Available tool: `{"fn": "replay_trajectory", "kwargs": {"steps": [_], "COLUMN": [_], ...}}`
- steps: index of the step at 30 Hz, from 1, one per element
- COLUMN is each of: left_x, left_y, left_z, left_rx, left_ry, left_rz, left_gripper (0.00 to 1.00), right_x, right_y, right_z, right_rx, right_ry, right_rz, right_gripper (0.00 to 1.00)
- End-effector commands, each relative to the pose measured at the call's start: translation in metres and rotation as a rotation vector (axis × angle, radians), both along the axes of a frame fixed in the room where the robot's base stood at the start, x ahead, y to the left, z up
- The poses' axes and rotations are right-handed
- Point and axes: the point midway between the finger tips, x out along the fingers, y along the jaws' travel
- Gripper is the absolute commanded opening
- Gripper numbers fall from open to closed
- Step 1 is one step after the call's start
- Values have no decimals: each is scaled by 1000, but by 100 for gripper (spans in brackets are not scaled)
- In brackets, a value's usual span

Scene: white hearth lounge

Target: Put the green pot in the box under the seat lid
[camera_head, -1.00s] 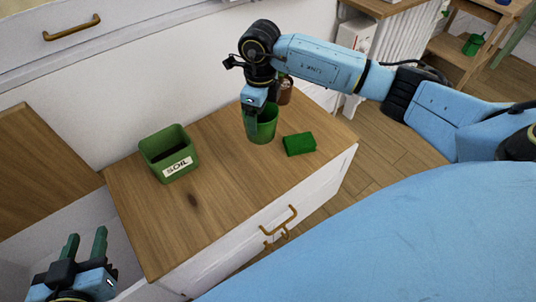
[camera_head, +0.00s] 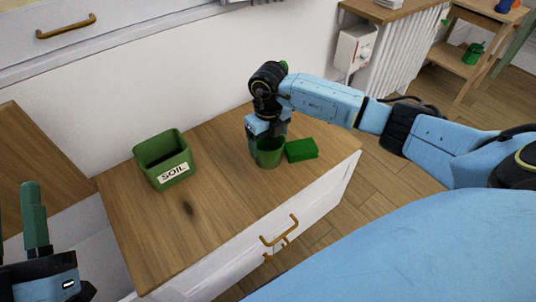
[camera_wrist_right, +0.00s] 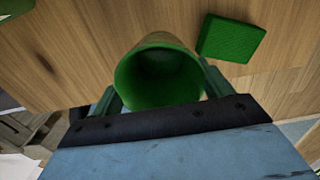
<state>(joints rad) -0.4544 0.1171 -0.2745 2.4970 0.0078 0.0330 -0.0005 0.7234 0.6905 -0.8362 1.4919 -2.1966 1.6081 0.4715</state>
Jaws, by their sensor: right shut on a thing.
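The green pot (camera_head: 270,154) is a plain round cup beside a green block, over the wooden top. The seat lid (camera_head: 40,150) is a wooden panel standing raised at the left. Below it the white box (camera_head: 92,245) is open, partly hidden by my left gripper (camera_head: 18,218). That gripper is open and empty, cut by the frame's edge.
A square green SOIL container (camera_head: 164,162) stands on the wooden top (camera_head: 220,205), left of the pot. The green block (camera_head: 301,150) is close at the pot's right. A white drawer front with a brass handle (camera_head: 280,232) faces me. The front wood is clear.

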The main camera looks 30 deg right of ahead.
Motion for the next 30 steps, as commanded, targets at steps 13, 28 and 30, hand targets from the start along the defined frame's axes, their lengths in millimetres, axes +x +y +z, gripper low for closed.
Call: {"fn": "replay_trajectory", "kwargs": {"steps": [13, 28, 30], "left_x": [-18, -24, -23], "left_y": [5, 7, 7], "left_z": [15, 19, 19], "left_rx": [-74, -89, -89], "left_ry": [-249, -301, -299], "left_rz": [2, 3, 3], "left_gripper": [36, 36, 36], "right_x": [0, 0, 0], "right_y": [0, 0, 0], "right_z": [-43, -50, -49], "right_rx": [1, 0, 1], "right_ry": [0, 1, 1], "right_rz": [0, 1, 1], "right_gripper": [50, 79, 88]}}
